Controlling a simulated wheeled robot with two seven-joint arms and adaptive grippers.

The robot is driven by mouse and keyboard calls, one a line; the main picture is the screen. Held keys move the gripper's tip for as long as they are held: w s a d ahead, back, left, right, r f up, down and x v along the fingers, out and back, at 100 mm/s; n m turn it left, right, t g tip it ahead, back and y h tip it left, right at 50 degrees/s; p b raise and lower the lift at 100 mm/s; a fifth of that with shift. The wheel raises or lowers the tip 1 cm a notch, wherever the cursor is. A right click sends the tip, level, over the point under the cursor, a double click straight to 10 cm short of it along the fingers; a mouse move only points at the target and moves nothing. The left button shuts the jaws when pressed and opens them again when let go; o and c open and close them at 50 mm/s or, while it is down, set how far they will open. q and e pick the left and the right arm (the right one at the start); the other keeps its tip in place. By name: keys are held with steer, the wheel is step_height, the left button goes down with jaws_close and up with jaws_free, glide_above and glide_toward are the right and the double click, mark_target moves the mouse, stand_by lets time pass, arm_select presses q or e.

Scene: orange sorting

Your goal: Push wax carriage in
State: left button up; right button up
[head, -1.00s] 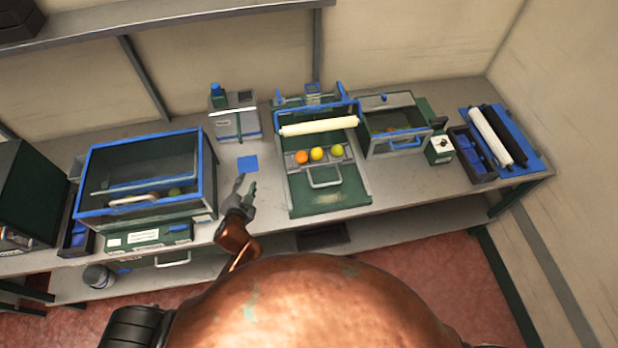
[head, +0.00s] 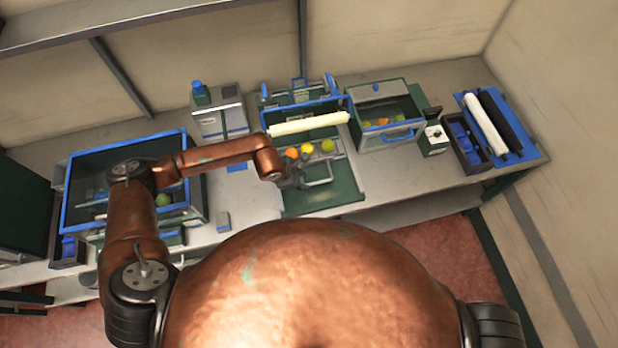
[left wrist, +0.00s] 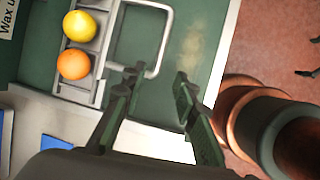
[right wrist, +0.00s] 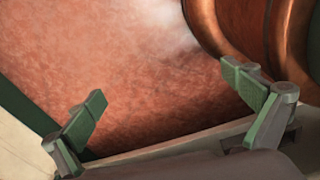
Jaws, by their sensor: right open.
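The wax carriage (head: 319,166) is a grey tray with a U-shaped handle, standing over the green base of the wax unit. An orange (head: 291,152), an orange-yellow fruit (head: 306,149) and a yellow-green fruit (head: 327,146) sit in a row on it. My left gripper (head: 291,181) is at the left side of the handle. In the left wrist view its fingers (left wrist: 159,77) are apart; one fingertip is close to a corner of the handle (left wrist: 163,45), and contact is unclear. My right gripper (right wrist: 172,88) is open and empty, in the right wrist view only.
A cream roller (head: 308,123) spans the unit behind the fruits. A blue-framed box (head: 190,190) stands left, partly hidden by my left arm. A bin (head: 375,138) with fruit and a small white box (head: 434,137) stand right.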

mark_target(310, 184)
arm_select(q)
steer(key=p+x, duration=0.1)
steer(key=x, duration=0.5)
steer(key=shift+w+f, duration=0.1)
steer(key=shift+f, duration=0.25)
steer(key=shift+w+d+f, duration=0.1)
steer(key=shift+f, duration=0.35)
arm_select(e)
steer(key=shift+s+a+r, duration=0.2)
steer(key=shift+a+r, duration=0.1)
steer(key=shift+r, duration=0.4)
arm_select(q)
jaws_close()
arm_select(e)
steer(key=shift+d, duration=0.15)
steer(key=shift+s+d, duration=0.15)
